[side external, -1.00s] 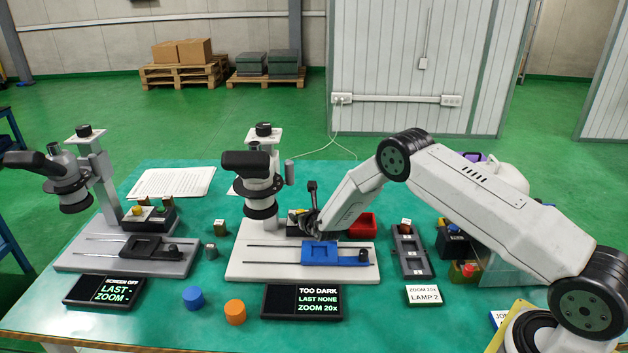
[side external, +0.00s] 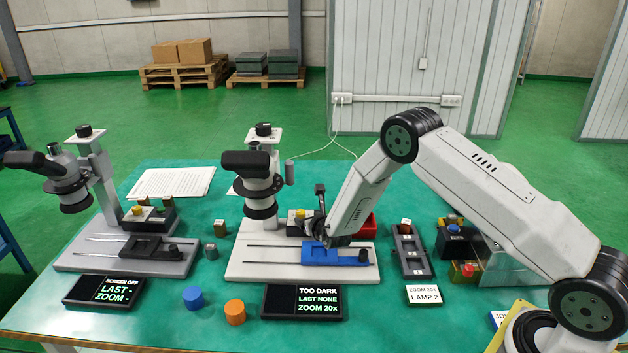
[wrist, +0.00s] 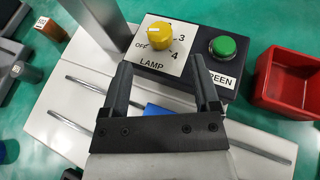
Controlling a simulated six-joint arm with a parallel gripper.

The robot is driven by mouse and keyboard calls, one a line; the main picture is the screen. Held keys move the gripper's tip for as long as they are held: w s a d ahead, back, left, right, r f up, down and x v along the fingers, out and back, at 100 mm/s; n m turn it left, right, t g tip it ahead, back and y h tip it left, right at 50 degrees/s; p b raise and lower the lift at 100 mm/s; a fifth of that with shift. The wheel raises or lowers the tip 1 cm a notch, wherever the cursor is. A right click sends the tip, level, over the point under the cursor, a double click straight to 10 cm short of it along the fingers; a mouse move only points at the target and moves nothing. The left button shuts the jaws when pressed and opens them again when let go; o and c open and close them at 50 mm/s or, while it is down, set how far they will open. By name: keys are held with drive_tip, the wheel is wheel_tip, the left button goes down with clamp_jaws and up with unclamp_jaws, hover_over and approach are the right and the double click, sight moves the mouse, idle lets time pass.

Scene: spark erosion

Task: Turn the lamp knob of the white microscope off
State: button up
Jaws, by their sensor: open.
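The white microscope (side external: 262,185) stands mid-table in the side view. Its control box (wrist: 205,70) carries a yellow lamp knob (wrist: 160,36) on a white plate marked OFF, 3, 4 and LAMP. The knob has a pale mark on its left part; I cannot tell which label it points at. My gripper (wrist: 162,66) is open and empty, its two fingers apart, with the knob beyond their tips and between them in the picture. In the side view my gripper (side external: 322,229) is over the microscope's base beside the box and partly hidden. The microscope's screen (side external: 302,302) reads TOO DARK, LAST NONE, ZOOM 20x.
A green button (wrist: 223,46) sits right of the knob on the same box. A red bin (wrist: 288,84) is farther right. The blue stage (side external: 335,255) lies below my gripper. A grey microscope (side external: 100,190) stands left. A card (side external: 424,295) reads LAMP 2.

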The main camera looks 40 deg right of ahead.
sight(301, 213)
drive_tip(key=shift+v, duration=1.2)
drive_tip(key=shift+w, duration=0.1)
drive_tip(key=shift+w+a+r+m+h, duration=0.15)
drive_tip(key=shift+w+a+m+h, duration=0.05)
drive_tip(key=shift+w+m+h, duration=0.4)
drive_tip(key=shift+w+a+m+g+h, duration=0.15)
drive_tip(key=shift+a+m+g+h, duration=0.2)
drive_tip(key=shift+m+g+h, duration=0.15)
drive_tip(key=shift+w+a+m+g+h, duration=0.2)
drive_tip(key=shift+a+m+g+h, duration=0.15)
drive_tip(key=shift+m+h, duration=0.2)
drive_tip(key=shift+d+f, duration=0.1)
drive_tip(key=shift+f, duration=0.1)
drive_tip(key=shift+x, duration=3.85)
